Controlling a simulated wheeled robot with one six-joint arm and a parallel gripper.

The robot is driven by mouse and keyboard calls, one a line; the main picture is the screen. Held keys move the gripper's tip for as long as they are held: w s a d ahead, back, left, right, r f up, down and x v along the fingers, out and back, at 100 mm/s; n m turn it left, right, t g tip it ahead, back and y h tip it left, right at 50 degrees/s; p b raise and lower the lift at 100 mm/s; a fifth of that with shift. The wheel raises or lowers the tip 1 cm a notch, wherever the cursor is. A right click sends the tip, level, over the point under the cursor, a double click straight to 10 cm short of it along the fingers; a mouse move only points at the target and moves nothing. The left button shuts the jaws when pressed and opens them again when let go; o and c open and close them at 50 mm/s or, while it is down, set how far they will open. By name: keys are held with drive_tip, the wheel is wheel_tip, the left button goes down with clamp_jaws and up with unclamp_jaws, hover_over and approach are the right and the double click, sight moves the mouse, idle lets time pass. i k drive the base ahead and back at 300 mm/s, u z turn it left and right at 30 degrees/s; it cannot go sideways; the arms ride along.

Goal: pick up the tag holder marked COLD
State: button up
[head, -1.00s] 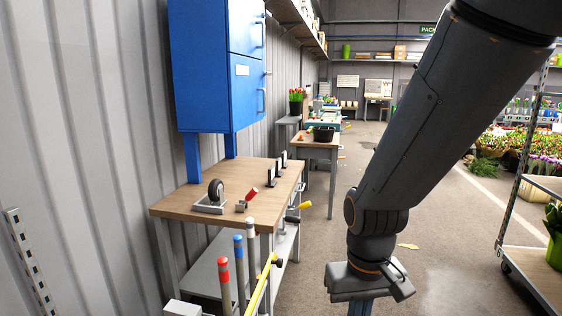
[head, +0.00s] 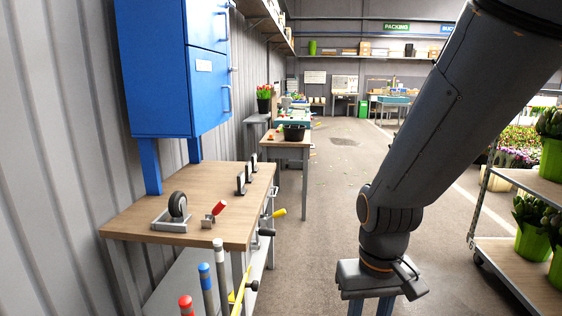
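Small black upright holders with pale faces stand in a row near the right edge of the wooden workbench (head: 150,212). The nearest holder (head: 240,184) and a farther holder (head: 254,163) show in the head view. They are too small and edge-on for any marking to be read, so I cannot tell which is COLD. My gripper (head: 370,308) hangs at the bottom, right of the bench and well apart from the holders. Its two blue fingers show a gap and nothing between them; their tips are cut off by the frame.
A caster wheel (head: 177,205) and a red-handled clamp (head: 214,212) are on the bench. Posts with coloured caps (head: 205,275) stand at its front. A plant trolley (head: 510,260) stands right. The aisle floor between is clear.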

sight(255, 170)
drive_tip(key=z, duration=0.5)
drive_tip(key=i, duration=3)
drive_tip(key=u, duration=1.35)
drive_tip(key=i, duration=0.7)
drive_tip(key=u, duration=0.6)
